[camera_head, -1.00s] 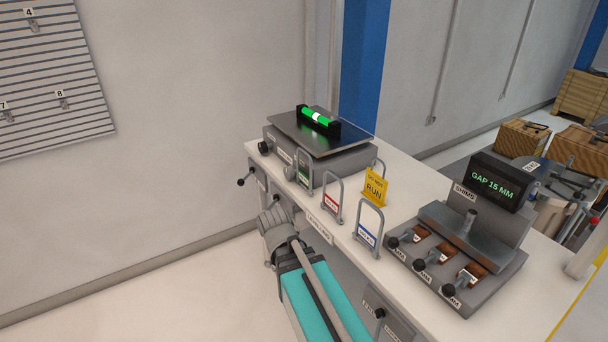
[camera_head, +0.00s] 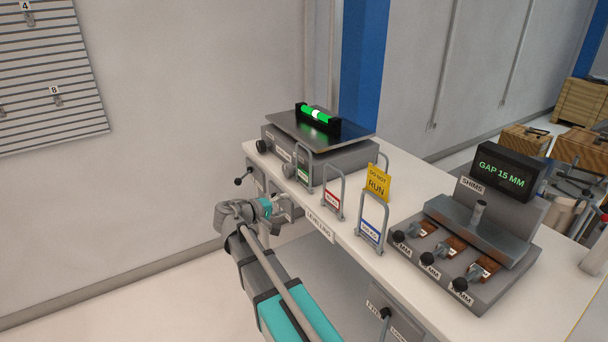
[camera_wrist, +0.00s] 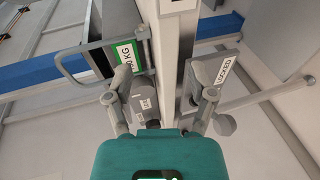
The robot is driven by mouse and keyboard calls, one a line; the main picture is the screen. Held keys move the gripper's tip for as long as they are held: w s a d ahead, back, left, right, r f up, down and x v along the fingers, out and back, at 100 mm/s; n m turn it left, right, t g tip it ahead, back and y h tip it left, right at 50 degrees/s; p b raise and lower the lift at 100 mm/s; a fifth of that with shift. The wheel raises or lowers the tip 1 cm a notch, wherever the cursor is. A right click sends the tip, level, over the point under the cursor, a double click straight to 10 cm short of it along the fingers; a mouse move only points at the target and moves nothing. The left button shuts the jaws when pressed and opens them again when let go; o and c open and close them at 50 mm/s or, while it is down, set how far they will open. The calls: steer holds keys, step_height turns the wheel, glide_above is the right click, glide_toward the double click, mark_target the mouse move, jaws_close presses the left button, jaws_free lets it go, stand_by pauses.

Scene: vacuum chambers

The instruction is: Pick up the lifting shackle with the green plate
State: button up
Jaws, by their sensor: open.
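The lifting shackle with the green plate (camera_head: 304,175) stands upright at the bench's front edge, in front of the levelling table. In the wrist view its grey hoop and green plate (camera_wrist: 123,72) show at the upper left, beyond my left finger. My gripper (camera_head: 292,210) is at the bench front, just below and beside this shackle in the head view. In the wrist view its two fingers (camera_wrist: 160,97) are spread apart with nothing held between them. Contact with the shackle cannot be told.
A red-plate shackle (camera_head: 332,200) and a blue-plate shackle (camera_head: 370,232) stand to the right along the edge. A yellow sign (camera_head: 377,184) is behind them. The levelling table (camera_head: 318,145) bears a green level. A shim station (camera_head: 455,255) fills the right. A LOCKED tag (camera_wrist: 224,70) is near my right finger.

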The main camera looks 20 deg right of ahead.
mark_target(303, 176)
steer(key=w+a+r+t+h, duration=0.1)
steer(key=w, duration=0.1)
steer(key=w+a+r+n+t+h+b, duration=0.1)
steer(key=r, duration=0.1)
steer(key=shift+w+a+r, duration=0.1)
steer(key=shift+w+a, duration=0.05)
steer(key=shift+w, duration=0.2)
steer(key=shift+x, duration=4.3)
steer(key=shift+r, duration=0.1)
steer(key=shift+x, duration=2.6)
steer(key=shift+w, duration=0.1)
steer(key=shift+c, duration=0.2)
